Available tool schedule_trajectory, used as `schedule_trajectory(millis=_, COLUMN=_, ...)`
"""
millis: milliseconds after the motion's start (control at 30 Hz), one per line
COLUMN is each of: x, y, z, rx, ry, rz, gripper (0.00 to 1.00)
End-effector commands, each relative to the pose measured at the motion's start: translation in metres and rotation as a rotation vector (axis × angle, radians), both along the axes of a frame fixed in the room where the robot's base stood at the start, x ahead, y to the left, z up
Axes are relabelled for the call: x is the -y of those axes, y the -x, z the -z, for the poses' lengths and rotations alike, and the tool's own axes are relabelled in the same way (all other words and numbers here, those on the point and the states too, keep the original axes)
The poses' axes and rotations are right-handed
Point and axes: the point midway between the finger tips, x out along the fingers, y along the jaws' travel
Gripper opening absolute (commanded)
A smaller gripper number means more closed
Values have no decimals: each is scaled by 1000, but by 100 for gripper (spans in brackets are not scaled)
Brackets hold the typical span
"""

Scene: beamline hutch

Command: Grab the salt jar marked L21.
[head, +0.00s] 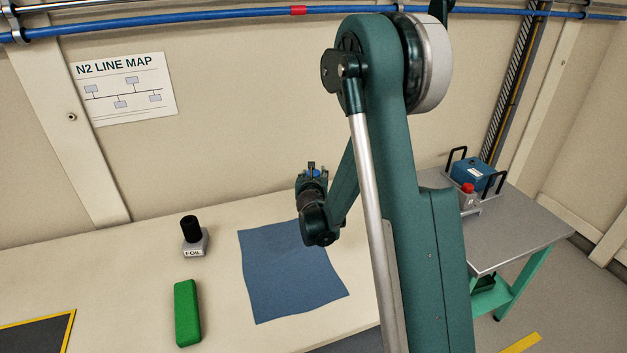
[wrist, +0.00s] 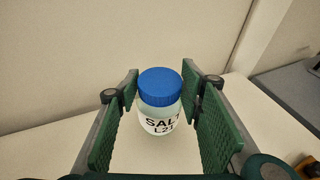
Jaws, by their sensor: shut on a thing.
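The salt jar (wrist: 160,100) is a clear jar with a ribbed blue lid and a white label. The label reads "SALT" and "L21", its right end partly hidden by a finger. My gripper (wrist: 160,92) is shut on the jar, with a green ribbed pad on each side. In the head view my gripper (head: 312,174) is at the back of the bench near the wall, and a bit of blue lid shows between its fingers. I cannot tell whether the jar touches the bench.
A blue cloth (head: 285,280) lies on the bench (head: 120,275) in front of my gripper. To the left are a block marked FOIL (head: 195,245) with a black cylinder and a green case (head: 187,312). A grey side table (head: 510,235) with a blue box (head: 472,174) stands at right.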

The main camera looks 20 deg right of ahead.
Motion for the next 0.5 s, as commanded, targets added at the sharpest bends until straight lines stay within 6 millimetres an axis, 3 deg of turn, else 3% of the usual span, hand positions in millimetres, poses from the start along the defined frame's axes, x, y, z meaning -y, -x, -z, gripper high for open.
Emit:
schedule_trajectory(millis=300, x=0, y=0, z=-46, rx=0, ry=0, rz=0, gripper=20)
schedule_trajectory(millis=500, x=0, y=0, z=-63, rx=0, ry=0, rz=0, gripper=20)
